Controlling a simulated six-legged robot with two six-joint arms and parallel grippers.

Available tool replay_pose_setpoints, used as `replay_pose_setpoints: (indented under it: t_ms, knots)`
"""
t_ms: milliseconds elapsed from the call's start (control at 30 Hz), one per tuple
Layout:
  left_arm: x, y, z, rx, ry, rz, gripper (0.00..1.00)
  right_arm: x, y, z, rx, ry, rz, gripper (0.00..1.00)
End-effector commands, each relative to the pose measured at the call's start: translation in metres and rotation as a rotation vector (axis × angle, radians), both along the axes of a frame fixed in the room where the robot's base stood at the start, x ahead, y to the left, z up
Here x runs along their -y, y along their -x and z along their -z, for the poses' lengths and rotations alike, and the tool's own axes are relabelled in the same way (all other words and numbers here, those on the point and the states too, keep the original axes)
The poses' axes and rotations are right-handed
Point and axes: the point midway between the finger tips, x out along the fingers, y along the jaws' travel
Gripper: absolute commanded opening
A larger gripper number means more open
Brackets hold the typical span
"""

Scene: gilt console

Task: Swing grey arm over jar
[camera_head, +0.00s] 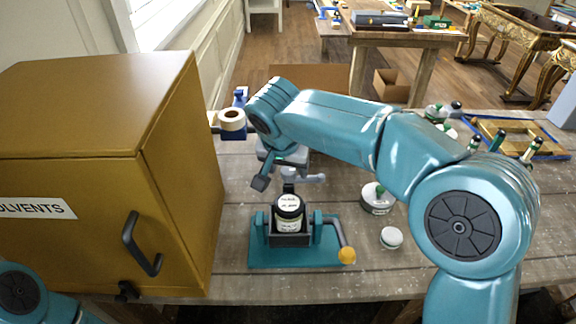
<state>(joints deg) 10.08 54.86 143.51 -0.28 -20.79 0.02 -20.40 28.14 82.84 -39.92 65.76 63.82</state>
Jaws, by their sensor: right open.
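A small jar (289,209) with a dark lid rim and white label stands upright in a dark holder on a teal base (262,258). A grey arm (340,231) with an orange ball knob (347,255) at its lower end sits at the right side of this fixture, beside the jar and not over it. My left gripper is out of view; only part of my left arm shows at the lower left.
A tan cabinet (95,110) labelled "SOLVENTS", with a dark handle (140,245), blocks the left side. A lidded container (377,200) and a small white round piece (391,238) lie right of the fixture. A tape roll (231,119) sits behind. The right bench has a wooden frame (520,138).

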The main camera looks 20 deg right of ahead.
Motion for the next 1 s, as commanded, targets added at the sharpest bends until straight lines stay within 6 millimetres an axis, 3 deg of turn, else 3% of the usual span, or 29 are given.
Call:
replay_pose_setpoints:
  t_ms: [133, 400, 467, 600, 1000]
  knots:
    - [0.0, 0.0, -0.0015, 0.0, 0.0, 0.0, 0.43, 0.002, -0.0043, 0.01, -0.002, 0.0, 0.0, 0.63]
    - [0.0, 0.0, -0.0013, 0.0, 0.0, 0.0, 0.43, 0.0024, -0.0056, 0.0114, -0.001, -0.001, 0.0, 0.63]
    - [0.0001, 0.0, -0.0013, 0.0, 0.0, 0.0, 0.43, 0.0024, -0.0055, 0.0113, -0.001, -0.001, 0.0, 0.46]
    - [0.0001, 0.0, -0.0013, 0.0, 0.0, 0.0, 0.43, 0.0025, -0.0054, 0.0113, -0.001, -0.001, 0.0, 0.01]
    - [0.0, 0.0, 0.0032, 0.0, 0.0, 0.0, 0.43, -0.0008, -0.0038, 0.0122, -0.001, 0.0, 0.054, 0.0]
